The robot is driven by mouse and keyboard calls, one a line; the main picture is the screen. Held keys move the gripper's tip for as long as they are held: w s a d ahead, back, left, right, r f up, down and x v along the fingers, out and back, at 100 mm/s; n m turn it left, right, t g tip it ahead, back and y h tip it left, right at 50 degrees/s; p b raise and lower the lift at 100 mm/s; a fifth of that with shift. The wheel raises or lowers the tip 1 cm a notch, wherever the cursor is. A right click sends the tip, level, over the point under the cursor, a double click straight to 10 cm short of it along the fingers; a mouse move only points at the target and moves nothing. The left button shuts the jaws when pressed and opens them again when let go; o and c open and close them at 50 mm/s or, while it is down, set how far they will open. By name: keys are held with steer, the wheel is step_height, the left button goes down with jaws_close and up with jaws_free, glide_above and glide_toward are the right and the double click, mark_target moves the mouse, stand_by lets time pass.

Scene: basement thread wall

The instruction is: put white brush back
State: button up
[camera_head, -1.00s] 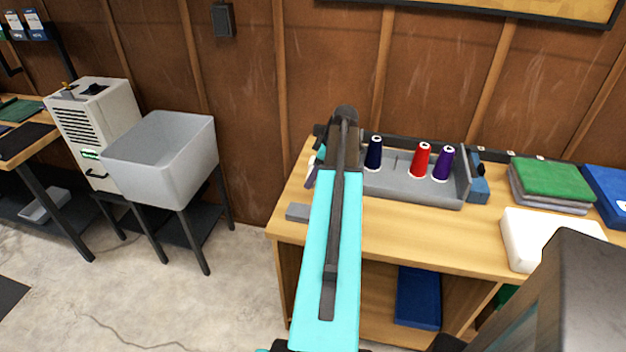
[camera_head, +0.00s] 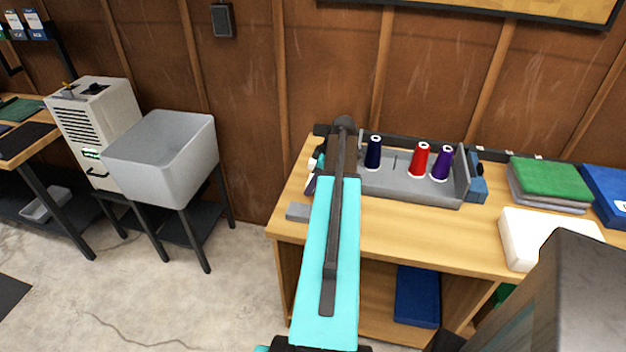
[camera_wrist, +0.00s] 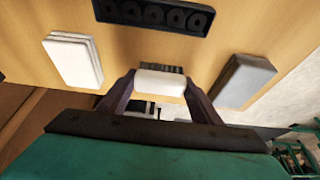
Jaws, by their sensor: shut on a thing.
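The white brush (camera_wrist: 160,84) is a white block with dark bristles showing at its far edge. My gripper (camera_wrist: 160,78) is shut on it, with one dark finger at each side. In the wrist view the brush is in front of a wooden surface; whether it touches that surface I cannot tell. In the head view my cyan arm hides most of the gripper, and only small white and dark parts show left of the arm above the bench (camera_head: 400,235).
A grey rack (camera_head: 412,186) holds dark blue, red and purple thread cones. A small grey block (camera_head: 298,212) lies at the bench's left edge. The wrist view shows a dark holder with round holes (camera_wrist: 155,15), a pale stacked block (camera_wrist: 72,60) and a grey block (camera_wrist: 245,80).

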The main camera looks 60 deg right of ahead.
steer(key=shift+f, duration=0.15)
steer(key=o, duration=1)
steer(key=shift+o, duration=0.2)
steer(key=shift+r, duration=0.2)
steer(key=b+v, duration=0.2)
steer(key=v, duration=1)
steer(key=shift+b, duration=0.3)
steer(key=shift+w, duration=0.15)
